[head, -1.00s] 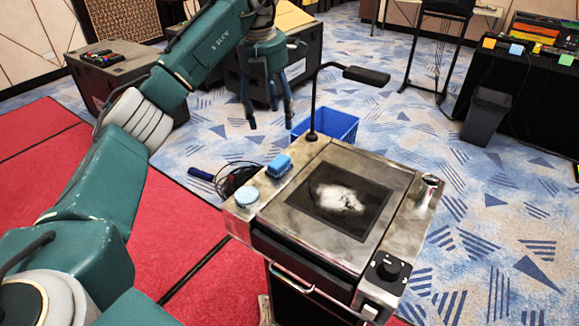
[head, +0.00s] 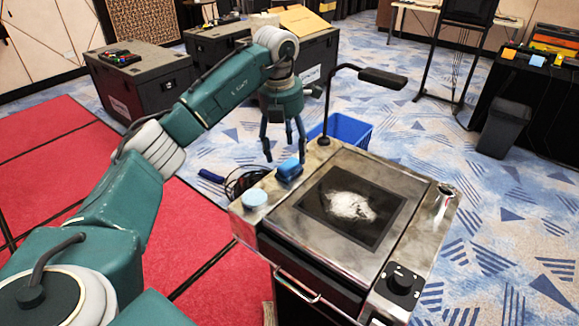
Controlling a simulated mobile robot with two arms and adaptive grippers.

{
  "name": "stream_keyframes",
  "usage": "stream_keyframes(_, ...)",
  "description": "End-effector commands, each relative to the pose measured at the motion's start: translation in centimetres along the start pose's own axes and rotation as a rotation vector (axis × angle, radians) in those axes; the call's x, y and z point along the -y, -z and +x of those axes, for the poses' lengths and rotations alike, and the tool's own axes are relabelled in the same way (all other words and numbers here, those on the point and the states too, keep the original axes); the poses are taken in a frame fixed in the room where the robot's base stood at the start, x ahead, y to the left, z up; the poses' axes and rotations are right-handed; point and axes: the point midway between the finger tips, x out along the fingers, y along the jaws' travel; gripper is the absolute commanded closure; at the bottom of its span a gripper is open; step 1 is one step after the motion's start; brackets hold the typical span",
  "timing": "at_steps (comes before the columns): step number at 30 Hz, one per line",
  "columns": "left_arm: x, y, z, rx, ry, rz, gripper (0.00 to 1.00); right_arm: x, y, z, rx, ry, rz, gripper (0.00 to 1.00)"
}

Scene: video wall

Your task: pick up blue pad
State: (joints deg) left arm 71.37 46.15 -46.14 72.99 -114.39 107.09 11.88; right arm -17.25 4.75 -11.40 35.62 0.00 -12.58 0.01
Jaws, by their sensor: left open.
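The blue pad (head: 289,170) is a small block lying on the back left part of the metal cart top (head: 284,214), beside a dark glass panel. My left gripper (head: 284,156) is open and points down. Its fingers hang over and around the back left edge of the cart, close to the pad. In this view one finger ends just left of the pad and another shows just behind it. I cannot tell whether any finger touches the pad. My right gripper is not in the view.
A light blue round puck (head: 254,198) sits left of the pad. A thin lamp arm (head: 328,107) rises behind the pad. A can (head: 443,195) stands at the right edge, a black knob (head: 401,281) at front right. A blue crate (head: 346,130) is on the floor behind.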

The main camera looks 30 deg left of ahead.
Motion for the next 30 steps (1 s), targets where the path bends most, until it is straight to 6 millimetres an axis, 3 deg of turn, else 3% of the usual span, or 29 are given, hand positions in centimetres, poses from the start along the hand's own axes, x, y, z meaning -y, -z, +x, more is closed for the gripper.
stream_keyframes(1, -0.1, 0.4, 0.5, -0.005, -0.001, 0.0, 0.36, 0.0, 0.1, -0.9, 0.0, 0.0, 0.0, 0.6)
stream_keyframes(6, -0.1, 0.5, 2.8, -0.003, 0.001, -0.001, 0.36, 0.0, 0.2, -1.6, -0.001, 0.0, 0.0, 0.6)
stream_keyframes(15, -0.1, 0.5, 3.4, 0.001, 0.0, -0.001, 0.36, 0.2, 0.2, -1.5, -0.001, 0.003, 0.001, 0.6)
stream_keyframes(23, -0.1, 0.5, 3.4, 0.0, 0.0, -0.001, 0.84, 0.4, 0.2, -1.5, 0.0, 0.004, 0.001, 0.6)
stream_keyframes(30, -0.1, 0.5, 3.4, 0.001, 0.0, -0.001, 0.84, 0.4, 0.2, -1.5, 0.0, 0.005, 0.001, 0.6)
